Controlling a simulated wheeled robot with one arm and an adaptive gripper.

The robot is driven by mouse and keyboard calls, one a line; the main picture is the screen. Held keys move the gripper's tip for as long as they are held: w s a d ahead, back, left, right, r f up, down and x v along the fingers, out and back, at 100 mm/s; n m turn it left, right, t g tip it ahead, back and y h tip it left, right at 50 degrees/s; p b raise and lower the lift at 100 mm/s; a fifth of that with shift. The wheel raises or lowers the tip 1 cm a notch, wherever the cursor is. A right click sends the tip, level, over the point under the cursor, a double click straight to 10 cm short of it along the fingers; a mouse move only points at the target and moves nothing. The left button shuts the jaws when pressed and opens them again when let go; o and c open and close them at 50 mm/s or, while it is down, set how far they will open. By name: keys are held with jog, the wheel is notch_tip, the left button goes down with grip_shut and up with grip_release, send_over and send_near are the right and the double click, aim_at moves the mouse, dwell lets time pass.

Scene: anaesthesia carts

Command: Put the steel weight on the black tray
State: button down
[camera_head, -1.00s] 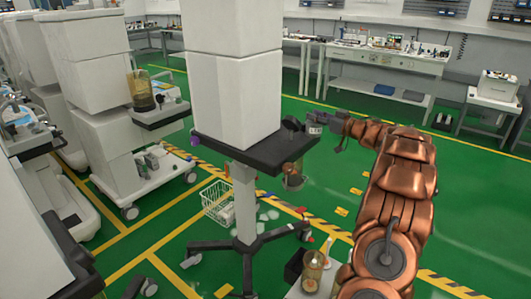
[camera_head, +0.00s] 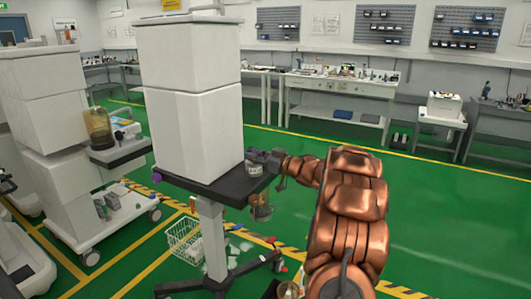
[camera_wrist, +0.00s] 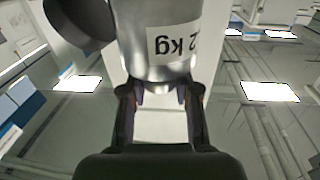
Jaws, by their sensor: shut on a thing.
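The steel weight (camera_head: 254,170) is a small silver cylinder with a white label. In the wrist view the steel weight (camera_wrist: 155,68) fills the top middle, and its label reads "2 kg". My gripper (camera_head: 268,167) is shut on it, with one finger on each side in the wrist view (camera_wrist: 160,98). The black tray (camera_head: 205,187) is the dark shelf under a tall white box. The weight is at the tray's right end, over its surface in the head view. I cannot tell whether it touches the tray.
The tall white box (camera_head: 195,130) takes up most of the tray. A dark item (camera_head: 256,155) is close behind the weight. An amber jar (camera_head: 261,208) hangs below the tray's right end. A white basket (camera_head: 185,243) stands on the floor. Green floor is free at right.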

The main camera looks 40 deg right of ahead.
jog(key=shift+w+a+f, duration=0.2)
jog(key=shift+a+f, duration=0.4)
jog(key=shift+a, duration=0.3)
jog(key=shift+w+a+f, duration=0.2)
jog(key=shift+a+f, duration=0.45)
jog(key=shift+a, duration=0.25)
jog(key=shift+w+a+f, duration=0.2)
jog(key=shift+a+f, duration=0.4)
jog(key=shift+a, duration=0.3)
jog(key=shift+f, duration=0.15)
jog(key=c, duration=0.8)
grip_release()
jog(key=shift+f, duration=0.1)
jog(key=shift+c, duration=0.2)
jog(key=b+v, duration=0.1)
jog(key=v, duration=1.1)
